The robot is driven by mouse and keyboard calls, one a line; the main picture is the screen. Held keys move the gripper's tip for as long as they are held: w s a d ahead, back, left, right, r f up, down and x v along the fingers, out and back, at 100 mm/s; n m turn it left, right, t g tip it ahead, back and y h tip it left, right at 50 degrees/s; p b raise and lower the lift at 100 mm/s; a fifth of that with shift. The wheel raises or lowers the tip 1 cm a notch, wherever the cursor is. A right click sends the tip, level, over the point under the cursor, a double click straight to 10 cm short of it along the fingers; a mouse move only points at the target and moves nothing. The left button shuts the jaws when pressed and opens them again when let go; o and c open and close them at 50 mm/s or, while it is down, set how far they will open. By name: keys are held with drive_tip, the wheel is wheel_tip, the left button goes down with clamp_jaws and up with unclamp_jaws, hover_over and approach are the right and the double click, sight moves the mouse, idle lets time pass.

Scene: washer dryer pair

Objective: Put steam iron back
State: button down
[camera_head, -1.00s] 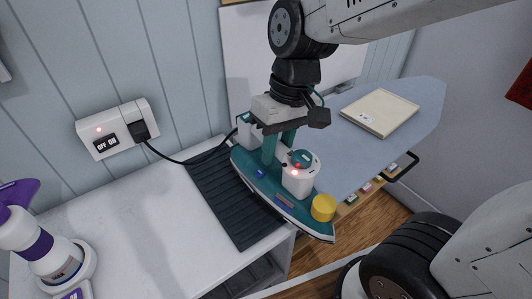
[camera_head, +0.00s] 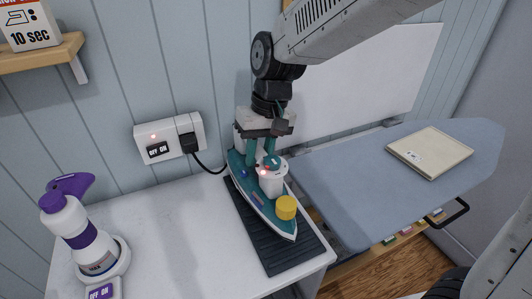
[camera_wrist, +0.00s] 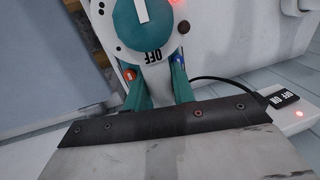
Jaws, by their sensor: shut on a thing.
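The steam iron (camera_head: 260,195) is teal and white with a yellow cap at its front and a lit red light. It is over the dark ribbed mat (camera_head: 272,245) on the white counter; I cannot tell whether its soleplate touches the mat. My gripper (camera_head: 261,157) is above the iron with its teal fingers shut on it. In the wrist view the fingers (camera_wrist: 160,92) reach to the iron's dial (camera_wrist: 150,28), marked OFF.
A wall outlet (camera_head: 168,138) with a lit switch holds a black plug and cord. A purple and white spray bottle (camera_head: 82,235) stands at the left. The counter's middle is clear.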

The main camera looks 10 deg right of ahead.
drive_tip(key=shift+f, duration=1.55)
drive_tip(key=c, duration=1.2)
unclamp_jaws()
drive_tip(key=shift+s, duration=0.1)
drive_tip(key=shift+o, duration=0.2)
wheel_tip(320, 180, up, 12)
drive_tip(key=d, duration=0.2)
drive_tip(key=s+d+f+m+t+h, duration=0.1)
drive_tip(key=s+d+m+h, duration=0.1)
drive_tip(key=s+d, duration=1.7)
drive_tip(key=shift+s+f+m+t, duration=0.25)
drive_tip(key=shift+f+m+t, duration=0.15)
drive_tip(key=shift+m, duration=0.2)
